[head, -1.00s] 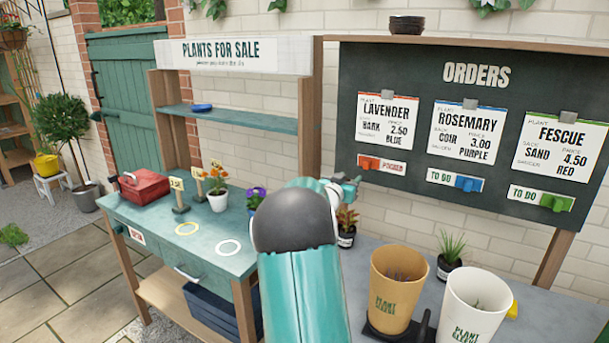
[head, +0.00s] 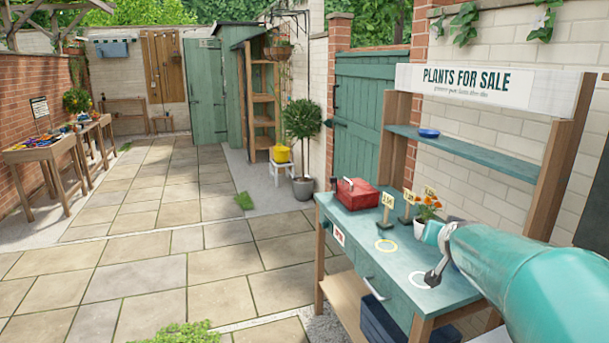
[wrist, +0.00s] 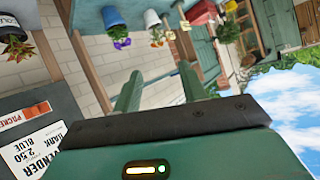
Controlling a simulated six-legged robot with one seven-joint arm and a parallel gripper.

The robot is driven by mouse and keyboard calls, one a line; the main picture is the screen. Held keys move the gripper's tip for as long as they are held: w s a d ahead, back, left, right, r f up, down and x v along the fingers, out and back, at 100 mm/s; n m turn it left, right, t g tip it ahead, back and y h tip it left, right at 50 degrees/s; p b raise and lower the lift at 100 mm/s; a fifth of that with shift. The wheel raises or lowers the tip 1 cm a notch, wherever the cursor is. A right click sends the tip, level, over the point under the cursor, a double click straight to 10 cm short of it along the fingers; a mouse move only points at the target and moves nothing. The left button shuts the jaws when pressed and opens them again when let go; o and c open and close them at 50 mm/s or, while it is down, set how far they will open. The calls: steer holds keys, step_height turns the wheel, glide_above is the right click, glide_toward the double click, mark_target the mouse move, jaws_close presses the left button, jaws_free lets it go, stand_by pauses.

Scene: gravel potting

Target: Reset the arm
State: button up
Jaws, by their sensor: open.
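My arm reaches in from the right edge of the head view, over the teal sales table (head: 345,232). My gripper (wrist: 162,90) shows in the wrist view with its two teal fingers apart and nothing between them. The wrist view is strongly tilted. Past the fingers it shows a purple-flowered pot (wrist: 114,18) and an orange-flowered pot (wrist: 153,19). In the head view my arm's end covers part of the table and sits in front of the orange-flowered plant (head: 428,204); the finger gap is not clear there.
A shelf (head: 460,150) with a blue dish (head: 428,133) rises behind. The orders board's lavender card (wrist: 35,145) is in the wrist view. Paving at left is open.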

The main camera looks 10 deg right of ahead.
steer(key=s+a+f+n+g+y, duration=0.1)
steer(key=s+a+n+y, duration=0.1)
steer(key=s+a, duration=0.35)
steer(key=s+a+f+n+g+y, duration=0.1)
steer(key=s+a+y, duration=0.1)
steer(key=a, duration=0.6)
steer(key=s+a+n+g+y, duration=0.1)
steer(key=s+a+n, duration=0.1)
steer(key=s+a, duration=0.35)
steer(key=s+a+f+n+g, duration=0.2)
steer(key=s+a+f, duration=0.3)
steer(key=s, duration=0.6)
steer(key=a, duration=0.2)
steer(key=shift+a+f+g+y, duration=0.15)
steer(key=shift+a+g+y, duration=0.15)
steer(key=shift+g, duration=0.1)
steer(key=shift+c, duration=0.6)
steer(key=shift+d, duration=0.15)
